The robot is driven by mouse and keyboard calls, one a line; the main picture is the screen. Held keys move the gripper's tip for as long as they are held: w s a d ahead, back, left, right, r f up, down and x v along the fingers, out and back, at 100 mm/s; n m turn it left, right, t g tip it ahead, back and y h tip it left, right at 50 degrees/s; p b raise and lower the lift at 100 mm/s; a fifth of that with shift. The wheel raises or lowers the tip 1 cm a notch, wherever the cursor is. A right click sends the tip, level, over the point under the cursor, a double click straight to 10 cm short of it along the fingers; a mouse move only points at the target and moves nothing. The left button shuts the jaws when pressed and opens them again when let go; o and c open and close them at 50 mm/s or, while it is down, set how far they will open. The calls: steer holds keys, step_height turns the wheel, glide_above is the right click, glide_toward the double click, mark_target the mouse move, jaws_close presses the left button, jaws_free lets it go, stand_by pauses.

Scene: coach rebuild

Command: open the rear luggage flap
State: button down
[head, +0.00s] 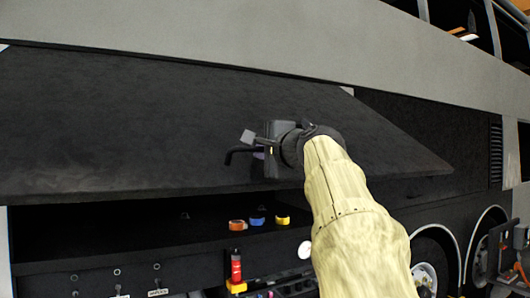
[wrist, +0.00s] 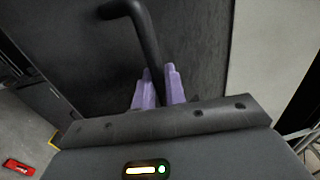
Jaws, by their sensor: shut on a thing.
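The luggage flap (head: 130,130) is a large dark panel on the side of the grey coach, in the head view. It is tilted outward, with its lower edge swung out and a dark compartment showing beneath. A black bent handle (head: 236,153) sticks out from the flap; it also shows in the wrist view (wrist: 146,35). My gripper (head: 258,151) is at the handle, partly hidden behind its own body in the head view. In the wrist view its two purple fingers (wrist: 159,90) are shut around the handle's lower part.
Inside the open bay (head: 120,225) lie an orange, a blue and a yellow roll (head: 283,220). A red bottle (head: 236,268) stands below the bay. Wheels (head: 430,265) are at lower right. A red object (wrist: 18,167) lies on the floor in the wrist view.

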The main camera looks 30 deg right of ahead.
steer(key=shift+w+f, duration=0.2)
steer(key=shift+f, duration=0.15)
steer(key=c, duration=1.8)
jaws_free()
steer(key=shift+s+r, duration=0.1)
steer(key=shift+s, duration=0.1)
steer(key=shift+s, duration=0.25)
steer(key=s+b, duration=0.4)
steer(key=s, duration=1.2)
steer(key=shift+s+a+b, duration=0.35)
steer(key=shift+s+b, duration=0.05)
